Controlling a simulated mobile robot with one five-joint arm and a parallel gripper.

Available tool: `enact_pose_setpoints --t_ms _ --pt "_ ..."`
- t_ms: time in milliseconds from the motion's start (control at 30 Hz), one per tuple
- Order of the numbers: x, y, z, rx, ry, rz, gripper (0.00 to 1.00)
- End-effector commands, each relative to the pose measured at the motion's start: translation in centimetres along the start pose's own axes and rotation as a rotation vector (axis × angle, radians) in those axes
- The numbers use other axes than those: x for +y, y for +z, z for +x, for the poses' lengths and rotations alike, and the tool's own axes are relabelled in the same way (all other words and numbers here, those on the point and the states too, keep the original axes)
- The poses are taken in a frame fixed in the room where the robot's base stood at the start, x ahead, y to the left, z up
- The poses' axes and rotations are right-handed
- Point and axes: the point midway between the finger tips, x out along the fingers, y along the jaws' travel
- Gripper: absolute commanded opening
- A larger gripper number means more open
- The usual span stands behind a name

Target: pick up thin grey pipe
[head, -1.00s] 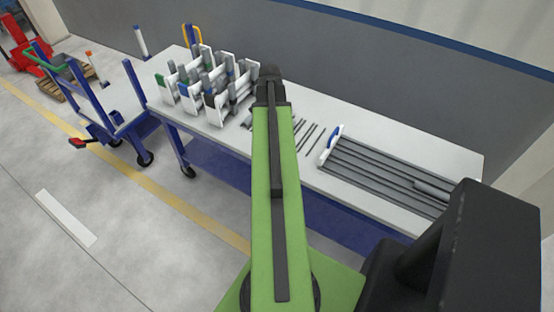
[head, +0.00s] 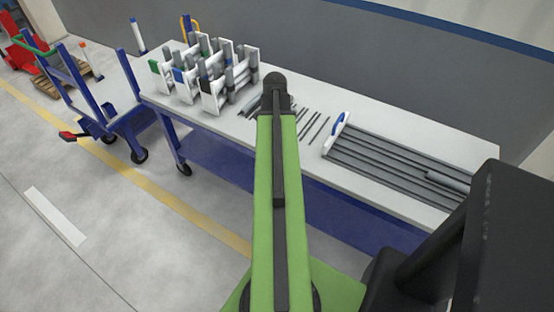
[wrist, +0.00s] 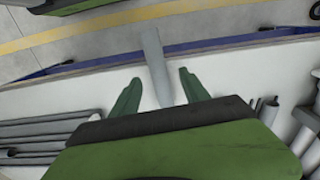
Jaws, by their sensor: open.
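My gripper (wrist: 159,92) is open in the wrist view, its two green fingers apart above the white table (wrist: 95,85). A grey pipe (wrist: 154,58) shows in the gap between the fingers and reaches past the table edge in the picture; I cannot tell whether it touches them. In the head view, several thin grey pipes (head: 318,130) lie loose on the table, right of my arm. My arm hides the gripper there. I cannot tell which pipe in the head view is the one between the fingers.
White racks (head: 215,100) with short pipes stand at the left. More pipes (wrist: 301,138) show at the right of the wrist view. A blue trolley (head: 128,90) stands beyond the table's left end.

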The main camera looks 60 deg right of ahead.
Motion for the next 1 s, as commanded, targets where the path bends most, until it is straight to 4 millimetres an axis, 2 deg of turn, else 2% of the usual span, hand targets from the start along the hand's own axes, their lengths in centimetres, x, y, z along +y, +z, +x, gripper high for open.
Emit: enact_pose_setpoints --t_ms 167,467,733,1000 --pt "0.1 -0.1 0.5 0.0 0.0 0.0 0.53" --pt "0.4 -0.6 5.2 0.0 0.0 0.0 0.53" --pt "0.4 -0.7 5.0 0.0 0.0 0.001 0.53" --pt "0.4 -0.7 5.0 0.0 0.0 0.001 0.18"
